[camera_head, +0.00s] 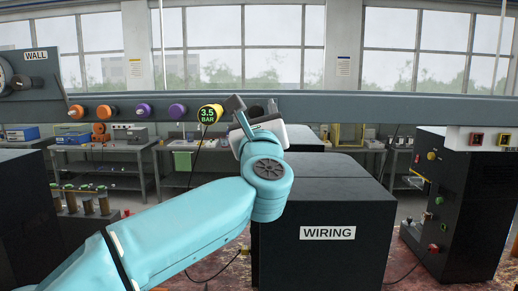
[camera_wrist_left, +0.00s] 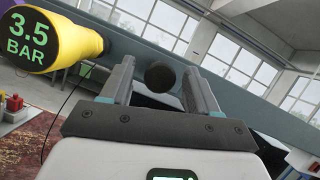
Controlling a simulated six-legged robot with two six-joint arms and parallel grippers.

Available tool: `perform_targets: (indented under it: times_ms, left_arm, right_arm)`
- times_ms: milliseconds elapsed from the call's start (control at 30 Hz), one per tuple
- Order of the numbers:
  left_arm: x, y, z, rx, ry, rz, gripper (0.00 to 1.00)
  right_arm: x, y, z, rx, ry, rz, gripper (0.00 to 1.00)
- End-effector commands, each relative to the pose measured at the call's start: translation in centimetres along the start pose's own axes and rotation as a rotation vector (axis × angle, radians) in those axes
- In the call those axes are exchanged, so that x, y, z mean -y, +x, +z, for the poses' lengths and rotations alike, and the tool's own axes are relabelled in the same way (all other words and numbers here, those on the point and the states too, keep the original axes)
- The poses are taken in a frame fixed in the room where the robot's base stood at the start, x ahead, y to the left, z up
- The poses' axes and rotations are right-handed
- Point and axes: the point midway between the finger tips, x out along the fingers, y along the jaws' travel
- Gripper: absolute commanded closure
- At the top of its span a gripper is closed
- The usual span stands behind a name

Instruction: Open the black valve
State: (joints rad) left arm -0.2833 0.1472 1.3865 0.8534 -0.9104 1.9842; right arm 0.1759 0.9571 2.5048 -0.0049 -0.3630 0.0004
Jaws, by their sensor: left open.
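The black valve (camera_wrist_left: 160,77) is a dark round knob that shows between the fingers of my left gripper (camera_wrist_left: 160,70) in the left wrist view. In the head view my left gripper (camera_head: 253,104) is raised at the grey rail, and the black valve (camera_head: 256,112) shows as a dark shape partly hidden behind its fingers. The gripper's jaws are open, one finger on each side of the knob. I cannot tell whether either finger touches it. My right gripper is not in view.
A yellow gauge reading 3.5 BAR (camera_head: 210,114) sits close left of my gripper; it also shows in the left wrist view (camera_wrist_left: 50,40). Purple (camera_head: 177,111) and orange (camera_head: 76,112) knobs line the rail (camera_head: 400,108) further left. A black WIRING cabinet (camera_head: 330,260) stands below.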

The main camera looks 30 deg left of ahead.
Motion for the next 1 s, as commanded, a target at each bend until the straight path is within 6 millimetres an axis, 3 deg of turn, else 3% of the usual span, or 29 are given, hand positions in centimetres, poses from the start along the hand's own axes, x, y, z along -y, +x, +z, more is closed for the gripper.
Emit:
perform_targets:
  times_ms: [33, 100, 300, 433, 633, 1000]
  left_arm:
    - [-0.1, -1.8, -0.7, 0.0, -0.004, -0.005, 0.4]
    - [-0.1, -3.8, -0.8, 0.0, -0.005, -0.005, 0.4]
    - [-0.1, -8.9, -0.6, 0.0, -0.004, -0.005, 0.4]
    - [-0.1, -11.3, -0.5, -0.002, -0.003, -0.004, 0.4]
    - [0.0, -13.1, -0.2, -0.001, 0.0, -0.001, 0.4]
    - [0.0, -13.2, -0.1, -0.001, 0.0, 0.001, 0.4]
  right_arm:
    - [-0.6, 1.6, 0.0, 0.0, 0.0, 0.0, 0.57]
    - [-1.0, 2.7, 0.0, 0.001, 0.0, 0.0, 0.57]
    - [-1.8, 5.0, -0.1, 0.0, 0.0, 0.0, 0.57]
    - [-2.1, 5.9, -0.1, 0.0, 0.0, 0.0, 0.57]
    - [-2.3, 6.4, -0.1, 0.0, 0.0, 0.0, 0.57]
    - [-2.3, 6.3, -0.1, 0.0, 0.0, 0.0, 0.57]
